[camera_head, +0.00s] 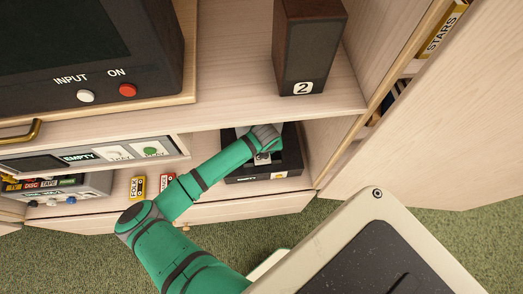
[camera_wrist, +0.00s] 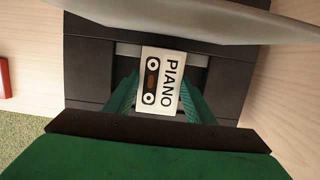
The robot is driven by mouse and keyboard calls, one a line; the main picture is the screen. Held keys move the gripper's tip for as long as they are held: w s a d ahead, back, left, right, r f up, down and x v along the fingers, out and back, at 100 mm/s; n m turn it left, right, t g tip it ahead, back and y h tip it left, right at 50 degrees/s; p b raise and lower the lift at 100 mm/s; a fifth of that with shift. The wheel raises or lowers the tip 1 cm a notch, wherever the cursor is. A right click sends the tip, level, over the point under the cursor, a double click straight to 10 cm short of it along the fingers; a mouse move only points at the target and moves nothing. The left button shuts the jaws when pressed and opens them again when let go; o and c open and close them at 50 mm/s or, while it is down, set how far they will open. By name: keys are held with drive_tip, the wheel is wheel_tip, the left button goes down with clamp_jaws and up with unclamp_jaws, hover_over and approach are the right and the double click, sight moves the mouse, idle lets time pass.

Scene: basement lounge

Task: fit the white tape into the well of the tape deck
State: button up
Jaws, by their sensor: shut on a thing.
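The white tape (camera_wrist: 158,82), marked PIANO with a black cassette drawing, is between the two green fingers of my gripper (camera_wrist: 160,98) in the wrist view. My gripper is shut on it. The black tape deck (camera_wrist: 88,75) lies behind and below the tape, with a grey strip of its well (camera_wrist: 127,50) showing beside the tape's far end. The tape is over the well area; I cannot tell whether it touches the deck. In the head view, the deck (camera_head: 290,160) sits on the lower shelf, and my gripper (camera_head: 264,156) is over it, hiding most of the well.
A yellow tape (camera_head: 137,187) and a red tape (camera_head: 167,182) stand left of the deck. A speaker marked 2 (camera_head: 306,50) stands on the shelf above. The cabinet's side wall (camera_head: 330,145) is close on the right. A pale grey panel (camera_wrist: 200,32) crosses the wrist view's top.

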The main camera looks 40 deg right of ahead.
drive_tip(key=shift+x, duration=0.8)
drive_tip(key=o, duration=1.2)
drive_tip(key=shift+s, duration=0.15)
drive_tip(key=shift+o, duration=0.2)
